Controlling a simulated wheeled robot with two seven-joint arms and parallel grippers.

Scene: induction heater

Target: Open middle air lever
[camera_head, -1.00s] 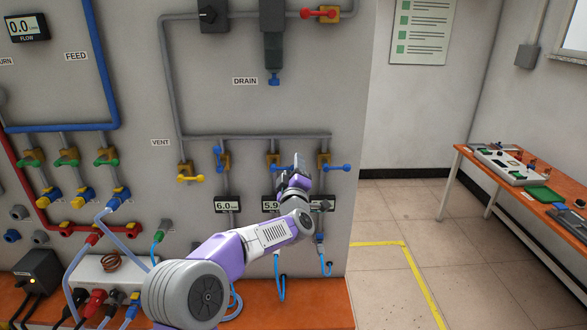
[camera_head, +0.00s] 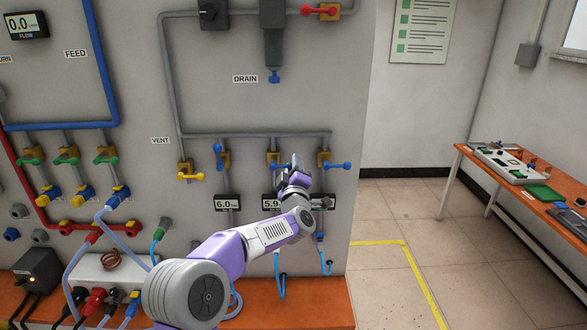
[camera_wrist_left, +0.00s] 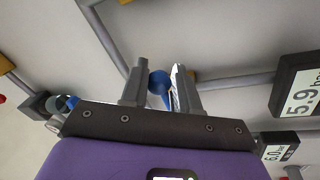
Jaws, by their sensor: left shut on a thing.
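The middle air valve (camera_head: 273,158) is a yellow fitting under the grey pipe on the wall panel. Its blue lever is mostly hidden in the head view by my left gripper (camera_head: 294,164). In the left wrist view, the lever's round blue end (camera_wrist_left: 158,82) sits between the two fingers, and the gripper is shut on it. The left air lever (camera_head: 218,156) stands upright beside its yellow fitting. The right air lever (camera_head: 339,166) points sideways to the right. My right gripper is not in view.
A yellow vent lever (camera_head: 191,177) is on the left of the row. Pressure displays (camera_head: 228,203) sit below the valves, with blue hoses (camera_head: 280,278) hanging underneath. An orange bench (camera_head: 315,300) runs below the panel. Open floor and a side table (camera_head: 520,185) are on the right.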

